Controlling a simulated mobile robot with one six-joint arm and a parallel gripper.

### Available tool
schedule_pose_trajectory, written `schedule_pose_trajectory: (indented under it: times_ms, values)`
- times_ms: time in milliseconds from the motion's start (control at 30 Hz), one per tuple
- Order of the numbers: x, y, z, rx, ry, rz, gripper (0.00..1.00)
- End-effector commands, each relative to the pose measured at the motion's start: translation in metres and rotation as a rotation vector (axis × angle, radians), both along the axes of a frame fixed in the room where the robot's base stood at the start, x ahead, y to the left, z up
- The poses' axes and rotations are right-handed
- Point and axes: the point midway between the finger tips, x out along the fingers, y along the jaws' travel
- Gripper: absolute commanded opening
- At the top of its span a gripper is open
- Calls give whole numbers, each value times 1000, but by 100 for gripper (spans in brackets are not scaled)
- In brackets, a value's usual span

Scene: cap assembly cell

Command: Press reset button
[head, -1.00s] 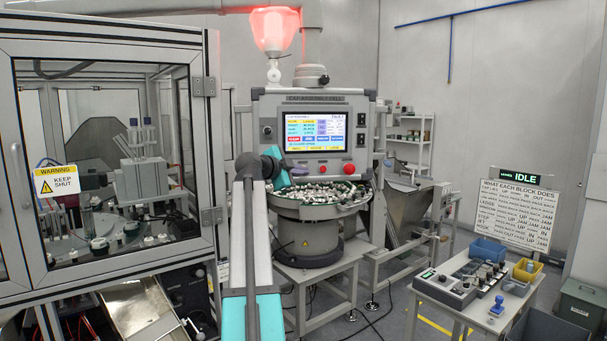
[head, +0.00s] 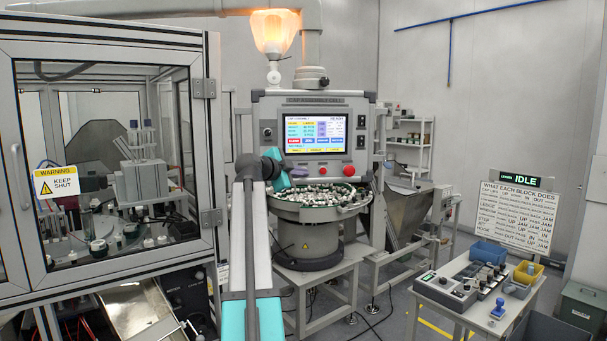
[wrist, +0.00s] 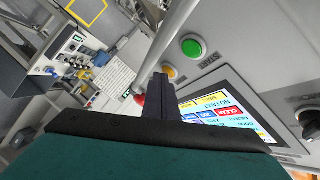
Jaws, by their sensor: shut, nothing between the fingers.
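The control panel carries a lit screen (head: 314,134) with a row of round buttons beneath it. In the wrist view the row shows a green button (wrist: 191,47), a yellow button (wrist: 169,73) and a red button (wrist: 140,99). My gripper (wrist: 161,77) is shut and empty, its dark fingertips right at the yellow button and partly covering it. I cannot tell whether they touch. No label on the yellow button is readable. In the head view my gripper (head: 297,173) is in front of the panel's lower edge, and the red button (head: 349,170) shows to its right.
A bowl feeder (head: 308,212) full of small parts stands below the panel. A glazed enclosure (head: 105,150) is at left. A bench (head: 470,318) with a control box and bins is at right. A black knob (wrist: 308,121) sticks out near the screen.

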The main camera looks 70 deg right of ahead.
Motion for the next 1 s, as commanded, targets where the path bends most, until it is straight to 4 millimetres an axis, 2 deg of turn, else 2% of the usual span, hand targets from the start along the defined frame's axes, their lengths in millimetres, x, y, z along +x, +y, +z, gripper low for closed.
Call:
schedule_pose_trajectory:
  times_ms: [733,1000]
  values:
    - [-6,9,-1,0,0,0,0]
    - [-14,23,-1,0,0,0,0]
